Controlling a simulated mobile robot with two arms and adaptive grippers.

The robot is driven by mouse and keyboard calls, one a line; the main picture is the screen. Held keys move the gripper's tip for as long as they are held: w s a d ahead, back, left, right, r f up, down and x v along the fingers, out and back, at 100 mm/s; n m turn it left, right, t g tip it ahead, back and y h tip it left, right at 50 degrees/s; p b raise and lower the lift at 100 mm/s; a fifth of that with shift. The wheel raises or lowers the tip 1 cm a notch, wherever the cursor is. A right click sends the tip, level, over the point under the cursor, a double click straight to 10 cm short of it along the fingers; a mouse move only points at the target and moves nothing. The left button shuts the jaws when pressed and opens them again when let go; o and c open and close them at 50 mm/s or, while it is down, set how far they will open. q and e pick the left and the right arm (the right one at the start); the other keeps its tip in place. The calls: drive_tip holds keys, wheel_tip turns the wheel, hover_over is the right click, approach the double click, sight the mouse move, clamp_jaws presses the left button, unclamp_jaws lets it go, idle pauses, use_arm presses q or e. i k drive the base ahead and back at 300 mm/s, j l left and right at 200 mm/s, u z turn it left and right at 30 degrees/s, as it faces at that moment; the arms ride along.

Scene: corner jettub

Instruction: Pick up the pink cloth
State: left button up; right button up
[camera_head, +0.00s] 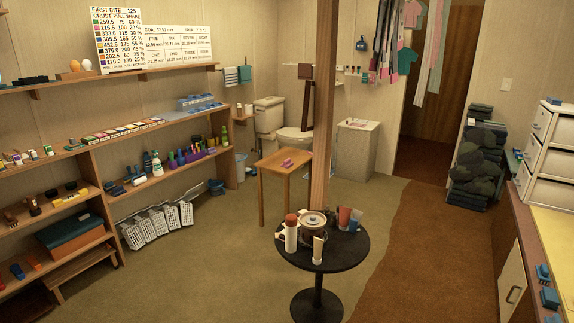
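A small pink item (288,162), which looks like a folded or bunched cloth, lies on top of a small wooden table (272,171) near the middle of the room. It is too small to make out its folds. Other pinkish cloth (393,25) hangs with garments high at the back, by the doorway. Neither of my grippers shows in the head view.
A round black table (345,262) with a pot (312,222) and bottles stands in front, beside a wooden post (325,120). Shelves (100,165) line the left wall. Green floor (205,265) left of the tables is clear.

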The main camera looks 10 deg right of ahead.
sight(287, 163)
drive_tip(key=i+l, duration=0.1)
drive_tip(key=i, duration=0.25)
drive_tip(key=i+l, duration=0.1)
drive_tip(key=i, duration=0.2)
drive_tip(key=i+u, duration=0.35)
drive_tip(key=i, duration=0.15)
drive_tip(key=i+u, duration=0.3)
drive_tip(key=i, duration=0.25)
drive_tip(key=i+l+u, duration=0.35)
drive_tip(key=i+j+z, duration=0.1)
drive_tip(key=i, duration=0.4)
drive_tip(key=i+j, duration=0.15)
drive_tip(key=i, duration=0.4)
drive_tip(key=i+j+z, duration=0.15)
drive_tip(key=i, duration=0.35)
drive_tip(key=i+l+z, duration=0.2)
drive_tip(key=i+z, duration=0.3)
drive_tip(key=i+l+z, duration=0.1)
drive_tip(key=i+z, duration=0.4)
drive_tip(key=i+j+z, duration=0.1)
drive_tip(key=i+z, duration=0.25)
drive_tip(key=z, duration=0.15)
